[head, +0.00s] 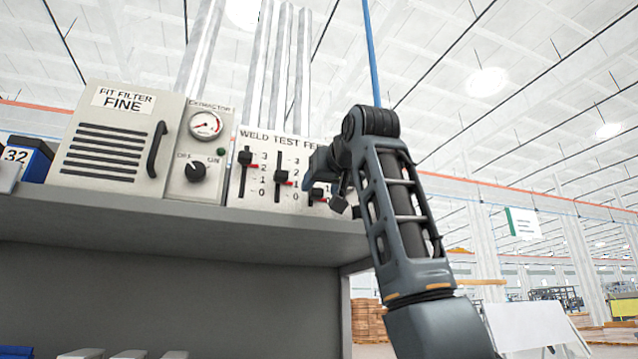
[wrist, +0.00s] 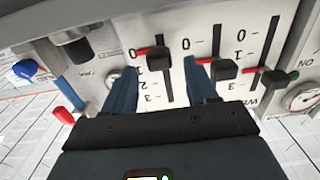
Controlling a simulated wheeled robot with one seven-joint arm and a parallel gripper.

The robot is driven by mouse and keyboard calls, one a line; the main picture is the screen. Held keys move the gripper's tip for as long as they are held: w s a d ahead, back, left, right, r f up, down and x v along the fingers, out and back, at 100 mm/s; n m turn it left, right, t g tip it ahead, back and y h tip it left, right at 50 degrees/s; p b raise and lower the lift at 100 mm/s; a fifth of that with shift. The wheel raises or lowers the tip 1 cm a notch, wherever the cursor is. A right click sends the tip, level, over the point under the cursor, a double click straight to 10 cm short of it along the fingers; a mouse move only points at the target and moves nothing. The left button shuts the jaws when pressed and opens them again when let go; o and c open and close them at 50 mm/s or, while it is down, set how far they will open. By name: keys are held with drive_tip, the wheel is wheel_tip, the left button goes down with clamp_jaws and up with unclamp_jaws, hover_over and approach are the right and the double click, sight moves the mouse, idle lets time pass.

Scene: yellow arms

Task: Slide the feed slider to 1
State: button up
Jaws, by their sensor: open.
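The slider panel (head: 268,140), lettered "WELD TEST FE…" with the rest hidden by my arm, has three visible vertical sliders. The left slider (head: 246,158) stands near 2 and the middle slider (head: 281,177) near 1. The right slider (head: 317,193) is low, near 0, partly beside my gripper. The wrist view shows the panel upside down, with the right slider's black knob (wrist: 158,60) between the fingertips. My gripper (wrist: 160,70) is open, a finger on each side of that knob; contact is not clear.
A filter unit (head: 110,140) and an extractor box (head: 190,172) with gauge and dial stand left of the panel on a grey shelf (head: 180,222). In the wrist view, a blue knob (wrist: 25,69) and a red knob (wrist: 64,115) lie beside the left finger.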

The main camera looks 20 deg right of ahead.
drive_tip(key=shift+w+p, duration=0.3)
drive_tip(key=shift+w, duration=1)
drive_tip(key=shift+c, duration=0.4)
clamp_jaws()
